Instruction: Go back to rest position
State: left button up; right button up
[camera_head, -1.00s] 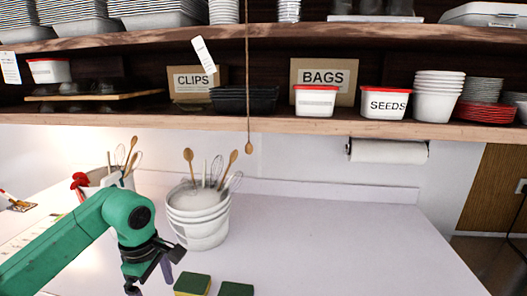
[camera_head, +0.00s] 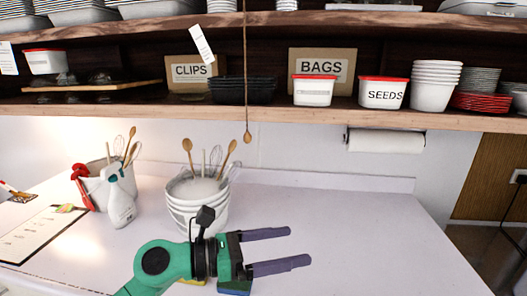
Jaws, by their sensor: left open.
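My left gripper (camera_head: 286,250) is in the lower middle of the head view, on its green arm. Its two dark fingers point right and are spread apart, with nothing between them. It is above the white counter (camera_head: 365,225), in front of the white bucket (camera_head: 196,215) of whisks and wooden spoons. The sponges (camera_head: 234,288) on the counter are mostly hidden under the gripper and wrist. My right gripper is not in the picture.
A spray bottle (camera_head: 120,203) and a second utensil container (camera_head: 97,187) stand at the left, near a clipboard (camera_head: 42,234). A hanging cord (camera_head: 246,80) drops from above. Shelves with labelled tubs run along the back. The counter's right side is clear.

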pick_arm(q)
jog(key=w+a+r+n+t+y, duration=0.1)
jog(key=w+a+r+n+t, duration=0.25)
jog(key=n+t, duration=0.45)
jog(key=w+a+r+n+t+y, duration=0.25)
jog(key=a+n+t, duration=0.25)
jog(key=n, duration=0.5)
jog(key=w+a+f+n+g+y, duration=0.1)
jog(key=a+f+n+g+y, duration=0.1)
jog(key=a+f+n+y, duration=1.6)
jog(key=s+f+n+g+h, duration=0.5)
jog(key=s+f+n+g, duration=0.6)
jog(key=s+f, duration=0.75)
jog(key=s+f+g, duration=0.1)
jog(key=s+f, duration=0.2)
jog(key=f, duration=1)
jog(key=s+f+g, duration=0.1)
jog(key=s+f, duration=0.2)
jog(key=f, duration=1)
jog(key=s+a+f+g, duration=0.1)
jog(key=s+a+f, duration=0.2)
jog(key=s+f, duration=0.8)
jog(key=s, duration=0.3)
jog(key=shift+s+m, duration=0.3)
